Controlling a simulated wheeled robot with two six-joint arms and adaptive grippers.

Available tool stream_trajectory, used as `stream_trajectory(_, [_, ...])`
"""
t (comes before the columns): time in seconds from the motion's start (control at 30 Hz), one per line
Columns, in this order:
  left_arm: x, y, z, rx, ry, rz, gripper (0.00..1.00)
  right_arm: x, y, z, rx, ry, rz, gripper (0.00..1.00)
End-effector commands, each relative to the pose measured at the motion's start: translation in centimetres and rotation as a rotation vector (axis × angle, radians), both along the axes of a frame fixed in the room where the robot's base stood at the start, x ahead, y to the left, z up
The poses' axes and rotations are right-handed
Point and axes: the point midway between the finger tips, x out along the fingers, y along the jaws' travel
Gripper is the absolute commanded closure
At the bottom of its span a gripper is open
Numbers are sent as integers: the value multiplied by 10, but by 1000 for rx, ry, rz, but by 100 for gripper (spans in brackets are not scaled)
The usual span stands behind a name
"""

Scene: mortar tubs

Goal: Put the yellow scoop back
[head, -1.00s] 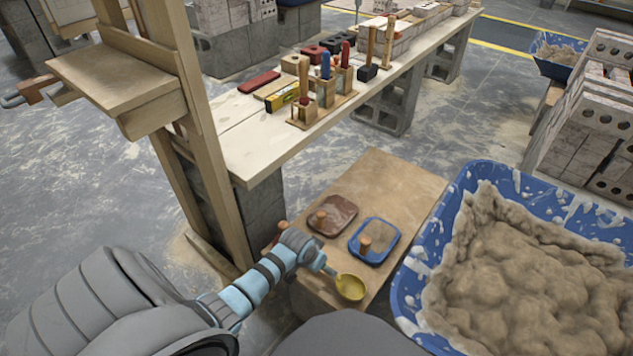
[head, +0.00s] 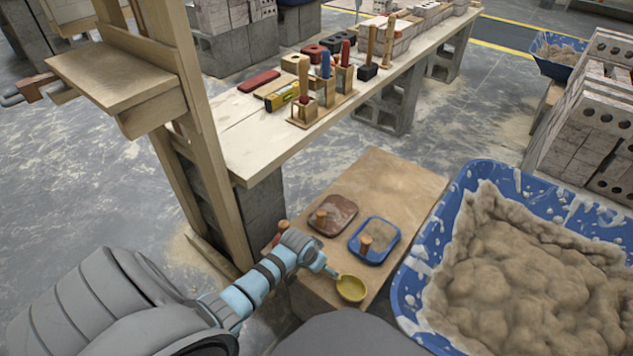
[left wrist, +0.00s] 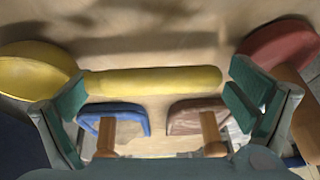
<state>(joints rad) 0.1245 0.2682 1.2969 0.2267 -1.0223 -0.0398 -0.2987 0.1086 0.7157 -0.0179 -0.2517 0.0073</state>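The yellow scoop (head: 351,288) is at the front edge of the low wooden board, its bowl toward the blue mortar tub. In the left wrist view the scoop's yellow handle (left wrist: 155,80) runs across the picture, with the bowl at the left. My left gripper (left wrist: 155,100) is open, its green-padded fingers wide apart. One finger is near the bowl end and the other just past the handle's far end. In the head view my left gripper (head: 325,268) is beside the bowl and hides most of the handle. My right gripper is not in view.
On the low board (head: 400,185) lie a red-brown float (head: 340,208) and a blue-rimmed float (head: 382,229). A red tool (left wrist: 280,42) is close to the right finger. The mortar tub (head: 404,290) stands right; a workbench (head: 250,150) with several tools stands behind.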

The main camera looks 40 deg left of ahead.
Motion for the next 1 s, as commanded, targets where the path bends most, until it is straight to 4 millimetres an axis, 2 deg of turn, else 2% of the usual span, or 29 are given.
stream_trajectory(0.3, [-3,0,6,0,0,0,0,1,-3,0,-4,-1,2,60])
stream_trajectory(0.43, [-12,-2,28,1,-2,-2,0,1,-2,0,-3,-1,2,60])
stream_trajectory(0.7, [-40,-5,94,3,-2,-2,0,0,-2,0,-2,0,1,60])
stream_trajectory(0.83, [-47,-7,108,1,0,-1,0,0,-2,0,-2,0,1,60])
stream_trajectory(1.0, [-48,-7,110,0,1,1,0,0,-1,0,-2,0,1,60])
